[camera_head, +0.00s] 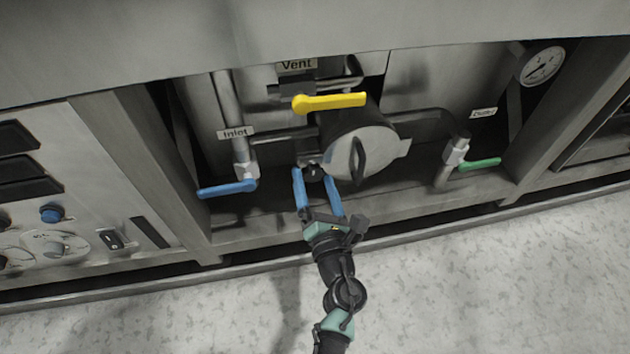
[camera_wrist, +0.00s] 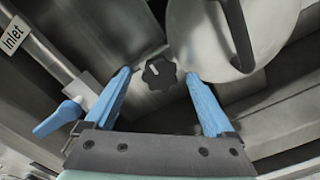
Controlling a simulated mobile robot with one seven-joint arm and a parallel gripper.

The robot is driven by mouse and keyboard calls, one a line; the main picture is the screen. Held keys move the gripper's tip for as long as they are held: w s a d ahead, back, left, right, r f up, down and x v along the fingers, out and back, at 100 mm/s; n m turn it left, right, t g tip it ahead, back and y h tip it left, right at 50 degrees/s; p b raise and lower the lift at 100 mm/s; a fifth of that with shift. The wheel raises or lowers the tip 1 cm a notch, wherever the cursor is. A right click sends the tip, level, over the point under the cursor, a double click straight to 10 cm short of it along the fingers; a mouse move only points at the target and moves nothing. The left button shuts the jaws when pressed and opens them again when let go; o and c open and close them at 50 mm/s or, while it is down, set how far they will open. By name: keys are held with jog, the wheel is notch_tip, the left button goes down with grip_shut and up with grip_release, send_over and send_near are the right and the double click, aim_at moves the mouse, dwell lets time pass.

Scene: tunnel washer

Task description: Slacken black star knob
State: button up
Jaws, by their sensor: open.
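The black star knob (camera_wrist: 160,73) has a lobed rim and a small light mark on its face. It shows between and a little beyond the fingertips in the wrist view. In the head view the knob (camera_head: 314,172) is small and dark, just below and left of the round grey housing. My gripper (camera_head: 314,176) has two blue fingers, spread open, one on each side of the knob. In the wrist view my gripper (camera_wrist: 158,72) is open and empty, with visible space on both sides of the knob. I cannot tell whether the fingertips reach its depth.
The round grey housing (camera_head: 378,153) with a dark handle stands close right of the knob. A yellow vent lever (camera_head: 330,103) is above. A blue inlet lever (camera_head: 227,188) is at left, a green lever (camera_head: 479,164) at right. The floor in front is clear.

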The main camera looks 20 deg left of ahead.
jog(key=p+v, duration=0.4)
jog(key=v, duration=0.9)
